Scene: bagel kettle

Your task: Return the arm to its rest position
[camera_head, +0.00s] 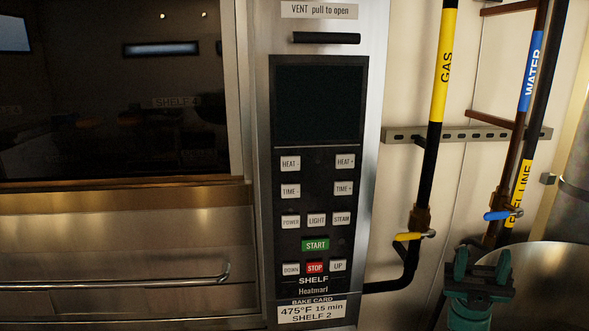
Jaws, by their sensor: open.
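My gripper (482,268) shows at the lower right of the head view. Its two teal fingers point up and stand apart, with nothing between them. It is in front of a rounded metal vessel (550,262) and below the pipe valves. The rest of my arm is mostly out of view below the frame.
An oven control panel (316,215) with labelled buttons stands in the middle, beside a dark oven window (110,95) and a handle bar (150,281) at left. A gas pipe (441,75) with a yellow valve lever (408,237) and a water pipe (530,75) run down the right wall.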

